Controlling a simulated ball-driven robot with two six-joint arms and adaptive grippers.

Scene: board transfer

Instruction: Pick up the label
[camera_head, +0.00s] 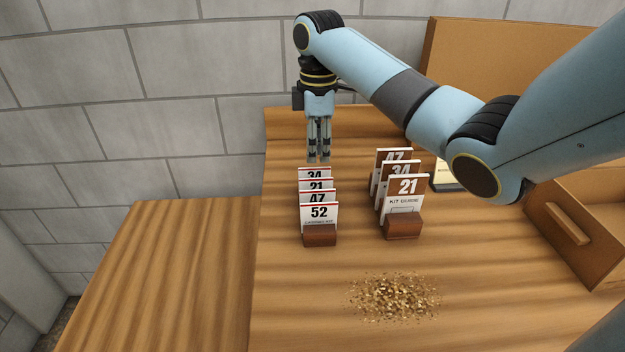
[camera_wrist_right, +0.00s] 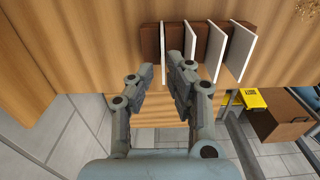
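A row of white labels with red top edges stands in a brown wooden holder (camera_head: 320,236). From back to front they read 34 (camera_head: 314,174), 21 (camera_head: 317,186), 47 (camera_head: 318,197) and 52 (camera_head: 319,214). My right gripper (camera_head: 319,159) points down just above the rear label. In the right wrist view its fingers (camera_wrist_right: 160,68) are apart, and the edge of the endmost label (camera_wrist_right: 163,52) shows between the fingertips. I cannot tell whether they touch it. My left gripper is not in view.
A second holder (camera_head: 403,227) with labels 47, 34 and 21 (camera_head: 407,187) stands to the right. Gold chips (camera_head: 394,297) lie on the table in front. A wooden drawer box (camera_head: 570,222) is at the right. The table's left part (camera_head: 170,270) is clear.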

